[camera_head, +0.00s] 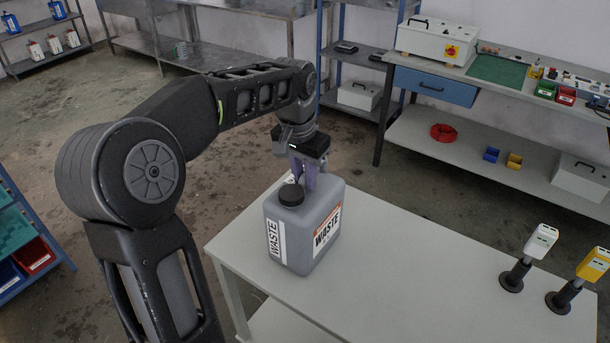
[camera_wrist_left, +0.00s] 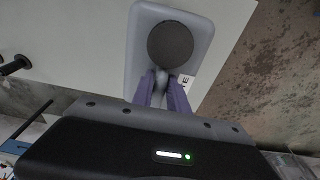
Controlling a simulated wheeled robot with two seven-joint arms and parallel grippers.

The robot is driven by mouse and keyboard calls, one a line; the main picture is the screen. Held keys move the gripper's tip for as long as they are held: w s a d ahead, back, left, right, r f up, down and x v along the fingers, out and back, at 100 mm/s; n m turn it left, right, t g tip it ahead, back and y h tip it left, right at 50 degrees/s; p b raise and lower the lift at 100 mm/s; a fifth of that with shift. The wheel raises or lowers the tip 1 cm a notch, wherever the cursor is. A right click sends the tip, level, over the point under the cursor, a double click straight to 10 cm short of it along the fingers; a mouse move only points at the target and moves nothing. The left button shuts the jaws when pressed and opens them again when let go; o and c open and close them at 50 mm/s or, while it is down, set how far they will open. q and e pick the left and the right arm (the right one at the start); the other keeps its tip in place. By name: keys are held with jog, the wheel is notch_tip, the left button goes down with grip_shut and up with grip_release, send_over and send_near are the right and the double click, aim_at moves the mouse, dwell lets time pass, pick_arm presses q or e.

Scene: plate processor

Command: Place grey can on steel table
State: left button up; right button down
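The grey can (camera_head: 290,235) is a square canister with a black cap and WASTE labels. It stands upright on the white table (camera_head: 400,255) near its left end. In the left wrist view its top (camera_wrist_left: 197,27) and cap fill the upper middle. My left gripper (camera_head: 304,180) points down at the can's handle behind the cap. Its purple fingers (camera_wrist_left: 162,90) sit close on both sides of the handle and look shut on it; the exact contact is partly hidden. A steel table (camera_head: 140,42) stands along the back wall at upper left. My right gripper is out of view.
Two small handheld devices on black stands, one white (camera_head: 541,241) and one yellow (camera_head: 592,265), are at the white table's right end. A workbench (camera_head: 480,95) with bins stands at back right. A blue-framed rack (camera_head: 40,235) is at the left edge. Open floor lies between.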

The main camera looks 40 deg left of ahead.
pick_arm(q)
jog(key=o, duration=0.4)
jog(key=shift+c, duration=0.2)
jog(key=shift+r, duration=0.15)
jog(key=r, duration=0.5)
jog(key=shift+s+r, duration=0.35)
jog(key=shift+s, duration=0.05)
notch_tip(320, 180, up, 6)
jog(key=s+p, duration=0.1)
jog(key=p, duration=0.2)
jog(key=shift+r, duration=0.15)
